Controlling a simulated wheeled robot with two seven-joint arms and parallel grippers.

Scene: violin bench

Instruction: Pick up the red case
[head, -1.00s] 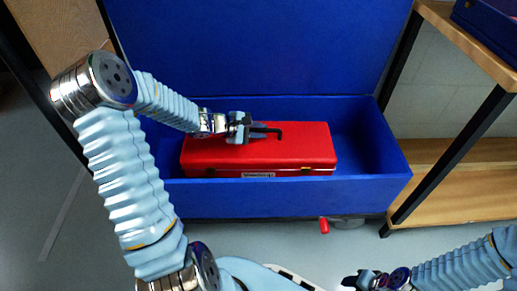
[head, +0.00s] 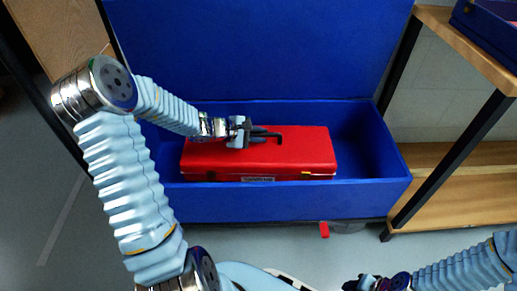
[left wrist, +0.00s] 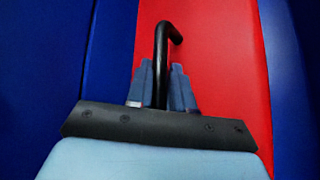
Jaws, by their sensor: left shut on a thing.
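The red case (head: 305,150) lies inside the open blue box (head: 290,203), with its long side along the box's front wall. It also fills much of the left wrist view (left wrist: 232,60). A black handle (head: 279,136) stands up from the case's top. My left gripper (head: 247,133) is over the case's top and is shut on this handle, which shows between the fingers in the left wrist view (left wrist: 163,45). My right gripper (head: 360,284) is at the bottom edge, away from the case; its fingers are too small and dark to read.
The blue lid (head: 250,45) stands open behind the box. A wooden shelf unit with black legs (head: 460,215) is at the right, with a blue container (head: 487,30) on top. Inside the box, there is free room right of the case.

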